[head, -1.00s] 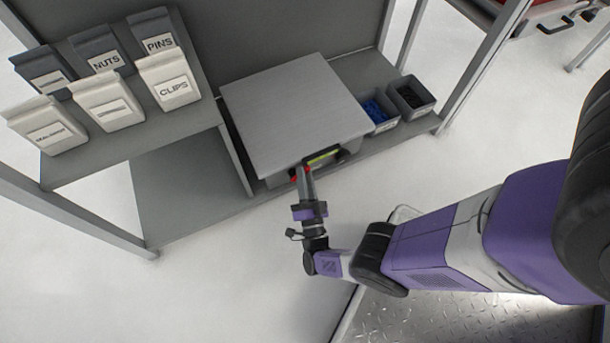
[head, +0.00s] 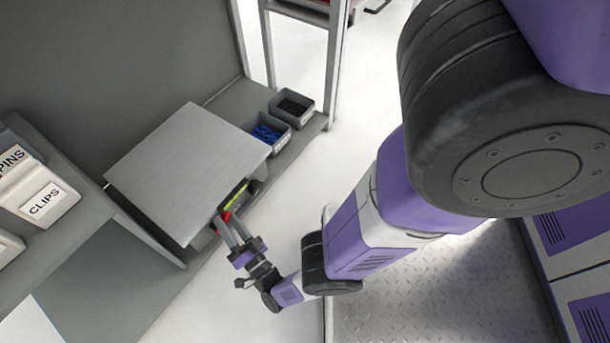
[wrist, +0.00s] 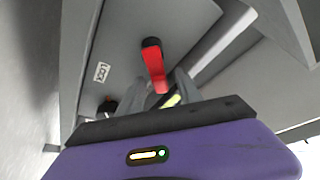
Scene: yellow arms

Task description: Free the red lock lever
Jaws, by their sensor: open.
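The red lock lever (wrist: 153,65) hangs from a black pivot on the grey front face of a box, near a "LOCK" label (wrist: 101,72). Only a small red part of it (head: 226,216) shows in the head view, under the front edge of the box's flat grey top (head: 185,165). My gripper (head: 231,225) is open at the box front. In the wrist view the lever's free end lies between my two fingers (wrist: 158,92); I cannot tell whether either finger touches it.
A yellow-green strip (head: 236,194) and a dark knob (head: 253,187) sit on the box front. Bins of blue parts (head: 264,134) and black parts (head: 291,107) stand beyond the box. A shelf with a "CLIPS" bin (head: 42,200) is at left. The floor in front is clear.

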